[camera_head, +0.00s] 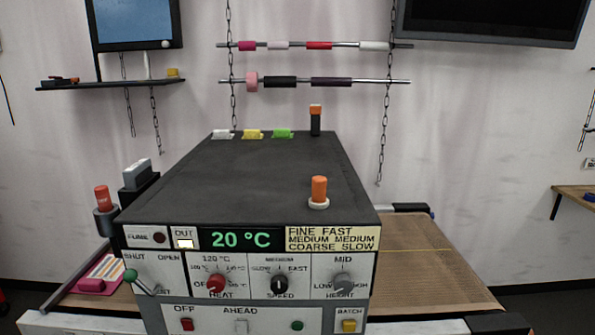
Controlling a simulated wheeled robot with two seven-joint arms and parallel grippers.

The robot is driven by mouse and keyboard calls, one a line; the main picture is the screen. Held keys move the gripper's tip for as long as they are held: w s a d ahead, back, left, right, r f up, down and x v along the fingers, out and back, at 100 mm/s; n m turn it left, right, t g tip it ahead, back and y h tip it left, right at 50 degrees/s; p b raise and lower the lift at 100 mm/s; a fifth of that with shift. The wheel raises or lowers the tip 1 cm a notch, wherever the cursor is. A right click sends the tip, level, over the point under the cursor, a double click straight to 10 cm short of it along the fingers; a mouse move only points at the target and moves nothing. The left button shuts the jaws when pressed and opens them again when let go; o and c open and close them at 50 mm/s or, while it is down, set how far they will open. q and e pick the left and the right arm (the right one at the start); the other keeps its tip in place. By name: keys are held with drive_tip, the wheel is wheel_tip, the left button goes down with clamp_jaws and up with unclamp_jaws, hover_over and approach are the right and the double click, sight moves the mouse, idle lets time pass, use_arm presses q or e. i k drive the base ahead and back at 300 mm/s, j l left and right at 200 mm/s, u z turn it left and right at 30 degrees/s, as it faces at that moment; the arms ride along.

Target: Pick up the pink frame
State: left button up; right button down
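A pink piece (92,285), which looks like the pink frame, lies at the lower left on the brown surface beside the grey machine. A sheet with coloured stripes (106,268) lies against it and reaches toward the back. The machine's front corner stands close to its right. Similar small pieces in white (222,134), yellow (252,134) and green (283,133) sit along the back of the machine's dark top. Neither of my grippers shows in this view.
The machine's control panel (240,275) fills the middle front and reads 20 °C. A red-topped knob (102,198) stands near the pink piece. Orange-topped posts (319,190) rise from the machine's top. A brown belt (430,265) lies bare at right. Film rolls (320,46) hang behind.

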sight(106, 268)
drive_tip(key=j+z, duration=0.3)
drive_tip(key=j, duration=1)
drive_tip(key=j+z, duration=0.3)
drive_tip(key=j, duration=0.95)
